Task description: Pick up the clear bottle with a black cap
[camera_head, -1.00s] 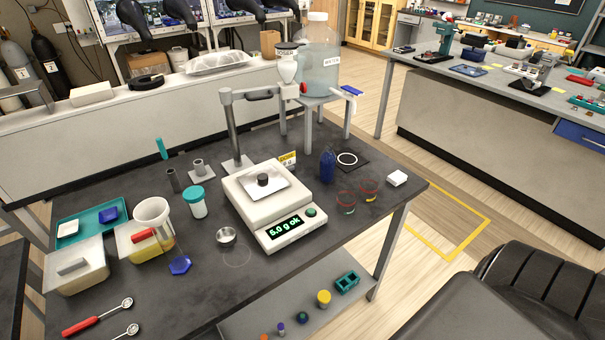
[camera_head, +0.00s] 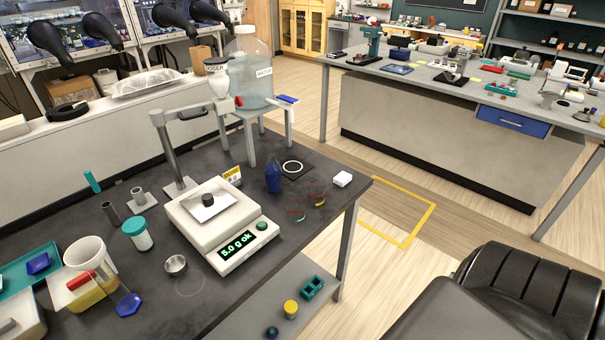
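I cannot make out a clear bottle with a black cap. A large clear jug labelled water (camera_head: 252,75) stands on a grey stand at the table's back, but its cap looks pale. Small bottles behind the glove-port windows are too small to tell apart. Neither of my grippers is in view.
The dark table (camera_head: 340,198) carries a balance (camera_head: 222,222) reading 5.0 g ok, a white cup (camera_head: 90,255) and a teal tray (camera_head: 15,272). A second bench (camera_head: 440,130) with instruments stands at the back right. A black padded seat (camera_head: 540,300) fills the lower right. Wood floor lies between.

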